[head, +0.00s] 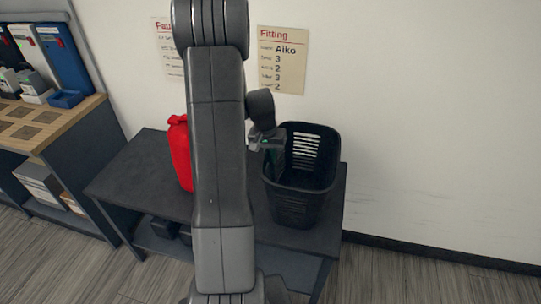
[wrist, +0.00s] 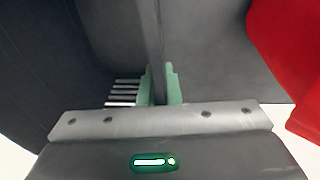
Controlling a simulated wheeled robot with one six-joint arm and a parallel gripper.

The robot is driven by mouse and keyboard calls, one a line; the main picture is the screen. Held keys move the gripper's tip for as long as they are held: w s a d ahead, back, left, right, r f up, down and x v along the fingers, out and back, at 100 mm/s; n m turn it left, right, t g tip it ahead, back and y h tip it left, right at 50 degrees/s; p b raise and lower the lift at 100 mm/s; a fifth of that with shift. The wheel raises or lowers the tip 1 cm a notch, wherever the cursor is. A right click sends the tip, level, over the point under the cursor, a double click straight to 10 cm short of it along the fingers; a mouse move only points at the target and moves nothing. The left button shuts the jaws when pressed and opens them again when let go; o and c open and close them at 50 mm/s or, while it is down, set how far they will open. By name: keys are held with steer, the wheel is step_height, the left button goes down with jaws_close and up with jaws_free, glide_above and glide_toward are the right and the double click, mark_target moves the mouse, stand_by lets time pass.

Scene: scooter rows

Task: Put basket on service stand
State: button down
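The black basket (head: 300,205), with slotted sides, stands upright on the right end of a low dark table (head: 125,178). My gripper (head: 268,143) is at the basket's left rim. In the wrist view, the green fingertips of my gripper (wrist: 160,88) sit close on both sides of the thin basket wall (wrist: 150,25), shut on it. Part of the basket's left side is hidden behind my gripper. No thing is labelled as a service stand, and I cannot tell which surface that is.
A red bag-like thing (head: 180,153) stands on the table left of the basket, partly behind my arm; it also shows in the wrist view (wrist: 290,60). A wooden-topped workbench (head: 40,122) with bins is at left. Floor at right (head: 430,275) is clear. A Fitting sign (head: 283,60) hangs behind.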

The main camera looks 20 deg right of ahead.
steer(key=shift+f, duration=0.15)
steer(key=c, duration=1.6)
jaws_free()
steer(key=shift+c, duration=0.2)
step_height(320, 180, up, 12)
steer(key=a, duration=0.1)
steer(key=shift+s+a, duration=0.15)
steer(key=shift+a, duration=0.2)
steer(key=shift+s, duration=0.1)
